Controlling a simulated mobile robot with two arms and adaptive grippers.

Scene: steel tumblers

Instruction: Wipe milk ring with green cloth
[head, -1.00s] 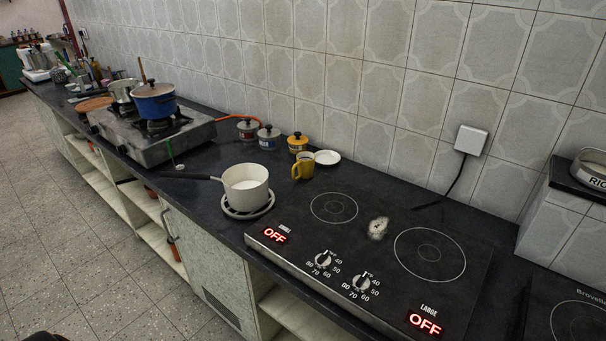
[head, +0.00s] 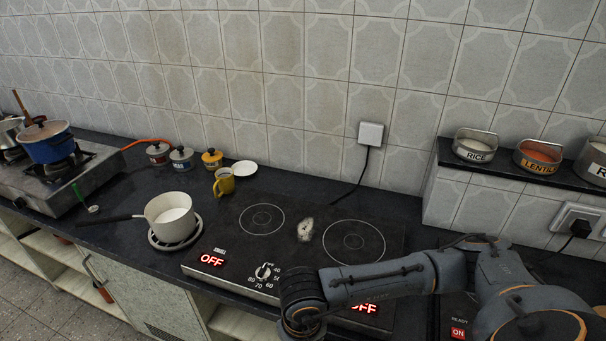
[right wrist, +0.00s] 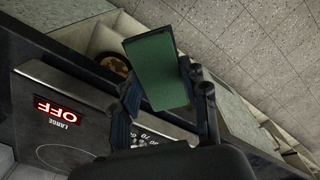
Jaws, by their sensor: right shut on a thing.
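A green cloth (right wrist: 157,72) is held in my right gripper (right wrist: 166,88), whose two dark fingers are shut on its sides in the right wrist view. The cloth looks flat and folded, above the front edge of the cooktop and the floor. In the head view my right arm reaches in from the right, over the cooktop's front. The right gripper and cloth do not show there. My left gripper is out of view.
A white saucepan (head: 171,217) holding white liquid stands on a round trivet left of the cooktop. A shelf with labelled tins (head: 475,146) is at the right. A cable (head: 352,188) runs down behind the cooktop.

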